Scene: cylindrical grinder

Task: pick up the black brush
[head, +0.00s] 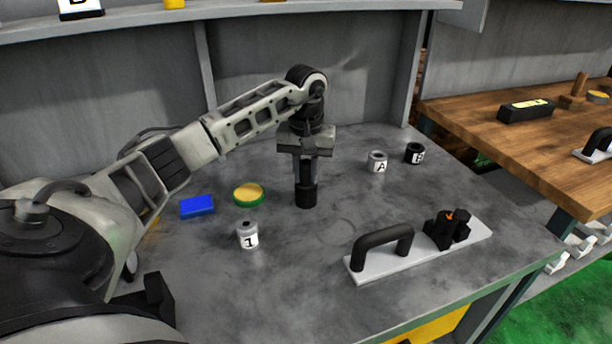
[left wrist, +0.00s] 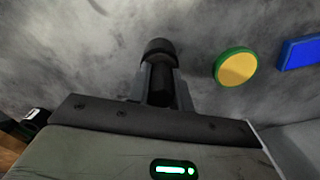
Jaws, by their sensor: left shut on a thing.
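The black brush (head: 306,194) is a short dark cylinder, upright between the fingers of my left gripper (head: 305,176). The gripper points straight down and is shut on it. In the left wrist view the brush (left wrist: 160,75) shows between the two fingers of the gripper (left wrist: 160,84), with its thicker dark end outward. The brush's lower end is at or close to the grey tabletop (head: 300,275); I cannot tell whether it touches. Its upper part is hidden by the fingers. My right gripper is not in view.
Left of the brush are a green-and-yellow round tin (head: 248,194), a blue block (head: 197,206) and a cylinder marked 1 (head: 247,236). Cylinders A (head: 377,162) and B (head: 414,153) stand at the right. A plate with a black handle (head: 382,250) lies in front. A wooden table (head: 480,135) is farther right.

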